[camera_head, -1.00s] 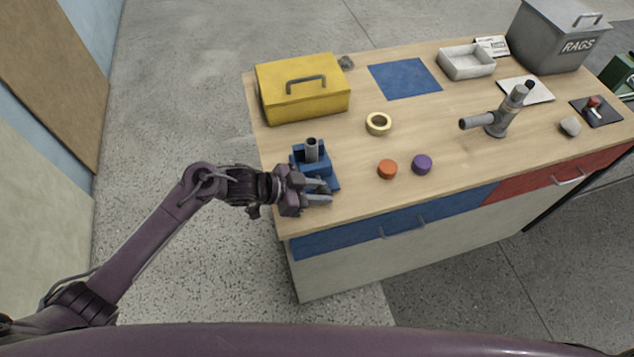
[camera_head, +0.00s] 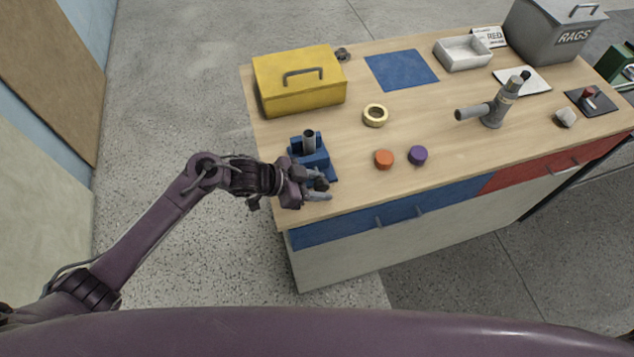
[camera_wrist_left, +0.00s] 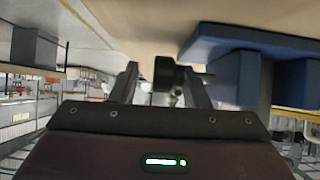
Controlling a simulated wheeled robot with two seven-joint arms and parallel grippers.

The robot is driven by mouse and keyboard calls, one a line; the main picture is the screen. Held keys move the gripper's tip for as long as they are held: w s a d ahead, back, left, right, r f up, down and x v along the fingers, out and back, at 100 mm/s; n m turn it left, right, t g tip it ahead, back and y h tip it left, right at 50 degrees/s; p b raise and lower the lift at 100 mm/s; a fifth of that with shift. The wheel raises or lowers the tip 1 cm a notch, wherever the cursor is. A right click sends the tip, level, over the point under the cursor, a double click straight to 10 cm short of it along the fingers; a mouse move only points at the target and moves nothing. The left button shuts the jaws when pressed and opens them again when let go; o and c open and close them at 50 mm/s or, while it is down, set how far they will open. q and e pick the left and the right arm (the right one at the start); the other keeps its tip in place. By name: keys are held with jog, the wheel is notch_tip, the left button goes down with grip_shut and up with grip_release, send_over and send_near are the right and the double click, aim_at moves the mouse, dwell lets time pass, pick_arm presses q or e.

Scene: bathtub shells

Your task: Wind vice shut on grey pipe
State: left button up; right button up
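The blue vice (camera_head: 317,161) sits at the near left corner of the wooden bench top. The grey pipe (camera_head: 309,141) stands upright between its jaws; I cannot tell whether the jaws touch it. The vice's dark round knob (camera_head: 321,184) faces the near edge. My left gripper (camera_head: 319,185) is at the knob, its fingers apart on either side of it. In the left wrist view, the black knob (camera_wrist_left: 165,75) lies between the fingers, nearer the right finger, with a gap on the left. The blue vice body (camera_wrist_left: 236,78) is right of it. My right gripper is not in view.
A yellow toolbox (camera_head: 299,82) stands behind the vice. A brass ring (camera_head: 375,116), an orange cap (camera_head: 384,159) and a purple cap (camera_head: 418,155) lie to the right. A grey pipe fitting (camera_head: 493,114) stands farther right. Bare bench top lies between them.

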pick_arm(q)
jog(key=shift+w+r, duration=0.1)
jog(key=shift+a+r, duration=0.25)
jog(key=shift+a, duration=0.25)
jog(key=b+v, duration=0.1)
jog(key=v, duration=0.4)
jog(key=shift+s+a+b, duration=0.2)
jog(key=shift+a+b, duration=0.05)
jog(key=shift+b, duration=0.05)
jog(key=shift+s+a+r, duration=0.15)
jog(key=shift+a+r, duration=0.3)
